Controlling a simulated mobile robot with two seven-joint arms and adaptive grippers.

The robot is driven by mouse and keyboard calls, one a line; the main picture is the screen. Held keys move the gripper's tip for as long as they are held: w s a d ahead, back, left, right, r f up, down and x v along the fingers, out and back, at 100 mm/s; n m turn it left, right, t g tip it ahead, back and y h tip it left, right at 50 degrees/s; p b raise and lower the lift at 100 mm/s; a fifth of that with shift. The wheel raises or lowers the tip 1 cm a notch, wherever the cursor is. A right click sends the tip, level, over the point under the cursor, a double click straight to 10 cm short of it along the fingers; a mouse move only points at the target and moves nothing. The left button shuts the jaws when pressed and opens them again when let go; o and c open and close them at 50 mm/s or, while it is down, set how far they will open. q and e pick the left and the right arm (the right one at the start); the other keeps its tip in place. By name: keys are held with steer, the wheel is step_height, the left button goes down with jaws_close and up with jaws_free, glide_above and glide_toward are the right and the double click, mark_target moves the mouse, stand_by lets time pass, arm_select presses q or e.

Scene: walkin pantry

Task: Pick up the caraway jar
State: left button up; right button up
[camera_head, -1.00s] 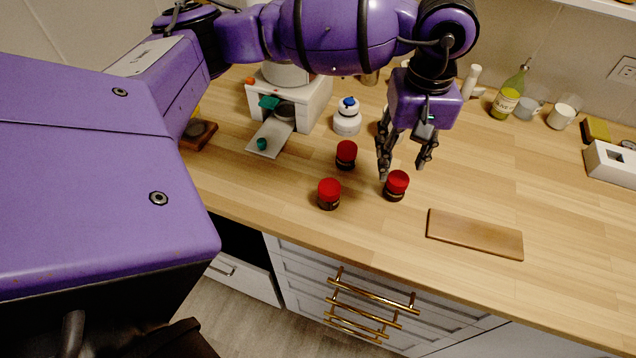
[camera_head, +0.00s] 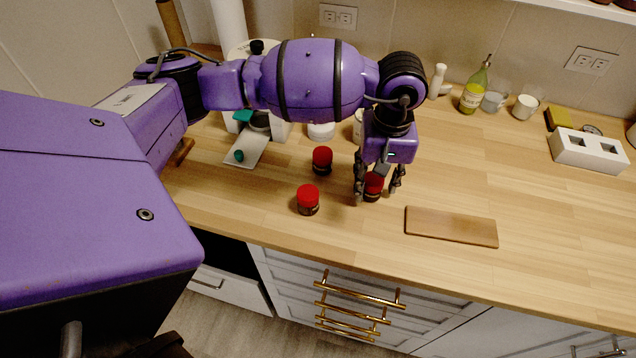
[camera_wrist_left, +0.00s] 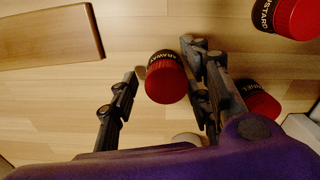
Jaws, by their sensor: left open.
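The caraway jar (camera_head: 372,188) has a red lid and a dark body and stands upright on the wooden counter. My right gripper is not in view.
Two similar red-lidded jars stand close by: a mustard jar (camera_head: 308,199), its label partly readable in the wrist view (camera_wrist_left: 290,18), and another jar (camera_head: 322,160) whose label ends in "NEL" (camera_wrist_left: 258,100). A wooden board (camera_head: 451,227) lies right.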

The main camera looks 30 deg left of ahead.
arm_select(q)
steer(key=shift+c, duration=0.6)
steer(key=shift+r, duration=0.1)
steer(key=c, duration=0.8)
steer(key=shift+c, duration=0.2)
steer(key=shift+r, duration=0.15)
